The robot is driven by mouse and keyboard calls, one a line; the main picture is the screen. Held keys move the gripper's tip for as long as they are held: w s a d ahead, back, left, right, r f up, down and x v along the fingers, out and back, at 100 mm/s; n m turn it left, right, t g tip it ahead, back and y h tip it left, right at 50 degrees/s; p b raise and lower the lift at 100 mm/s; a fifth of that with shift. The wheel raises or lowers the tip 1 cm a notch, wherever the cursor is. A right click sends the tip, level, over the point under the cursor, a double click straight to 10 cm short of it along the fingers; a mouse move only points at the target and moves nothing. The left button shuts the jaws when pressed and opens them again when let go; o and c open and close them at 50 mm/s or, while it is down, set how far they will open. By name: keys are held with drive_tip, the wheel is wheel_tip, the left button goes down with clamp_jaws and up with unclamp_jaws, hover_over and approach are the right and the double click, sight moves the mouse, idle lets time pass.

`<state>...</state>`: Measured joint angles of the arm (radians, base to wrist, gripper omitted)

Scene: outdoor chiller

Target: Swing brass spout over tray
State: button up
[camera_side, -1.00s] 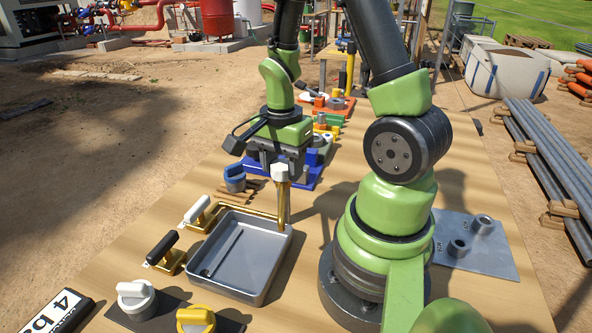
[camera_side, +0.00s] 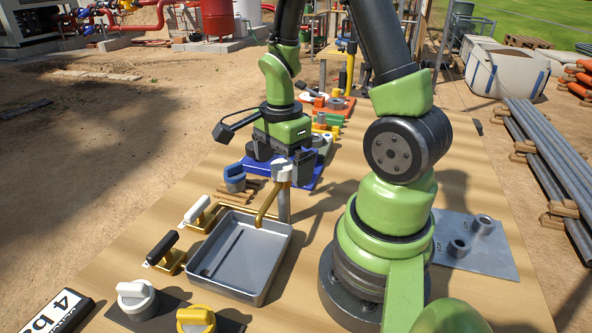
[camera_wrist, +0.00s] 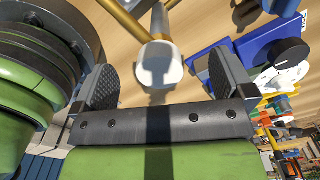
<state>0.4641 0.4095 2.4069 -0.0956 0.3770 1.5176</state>
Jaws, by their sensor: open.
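The brass spout (camera_side: 267,203) slopes down and left from the top of a grey post in the side view. Its lower end hangs at the back right part of the grey tray (camera_side: 253,293); its height above the tray is hard to judge. The spout also shows at the top of the wrist view (camera_wrist: 118,17). A pale cap (camera_wrist: 158,62) tops the post. My gripper (camera_side: 286,170) is open around the cap. In the wrist view, my gripper's (camera_wrist: 163,82) two dark pads stand either side of the cap, with gaps visible on both sides.
White-handled (camera_side: 197,212) and black-handled (camera_side: 162,247) brass levers stand left of the tray. A white knob (camera_side: 136,298) and a yellow knob (camera_side: 196,320) are in front. A blue valve (camera_side: 234,179) sits behind the tray. A grey plate (camera_side: 470,245) with short stubs lies right of my base.

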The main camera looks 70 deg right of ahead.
drive_tip(key=shift+r, duration=3.15)
